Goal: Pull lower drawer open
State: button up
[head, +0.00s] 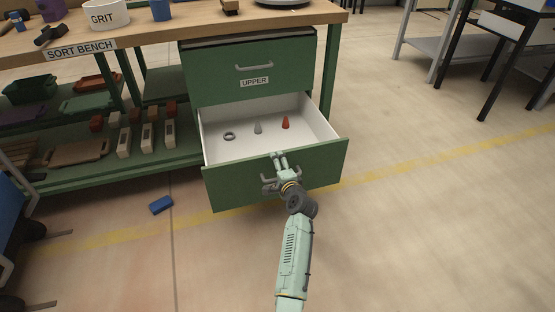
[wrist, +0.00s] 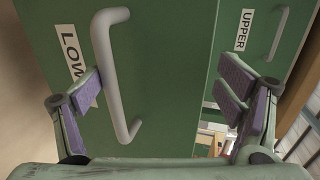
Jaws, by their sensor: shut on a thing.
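The lower drawer (head: 235,188) stands pulled well out of the green cabinet, its white inside showing. A grey ring (head: 229,136), a grey cone (head: 258,128) and a red cone (head: 285,122) lie in it. In the wrist view the handle lies between my fingers, close to the left one; the exact contact is hard to see. My gripper's right finger (wrist: 235,90) shows near the front's top edge. The upper drawer (head: 220,78) is closed.
The sort bench (head: 130,45) stands left of the cabinet, with bins and bricks on its shelf. A blue brick (head: 161,205) lies on the floor left of the drawer. The floor right of the drawer is clear.

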jog(key=shift+o, duration=0.2)
jog(key=shift+s+d+r+p, duration=0.1)
jog(key=shift+s+r+p, duration=0.05)
jog(key=shift+r, duration=0.3)
jog(key=shift+s+d+r+p, duration=0.1)
jog(key=shift+s+r+p, duration=0.05)
jog(key=shift+r, duration=0.25)
jog(key=p+v, duration=0.1)
jog(key=v, duration=0.2)
jog(key=shift+f, duration=0.15)
jog(key=c, duration=0.9)
jog(key=shift+o, duration=0.2)
jog(key=p+v, duration=0.3)
jog(key=v, duration=0.5)
jog(key=shift+s+f, duration=0.25)
jog(key=shift+s, duration=0.1)
jog(key=shift+a, duration=0.15)
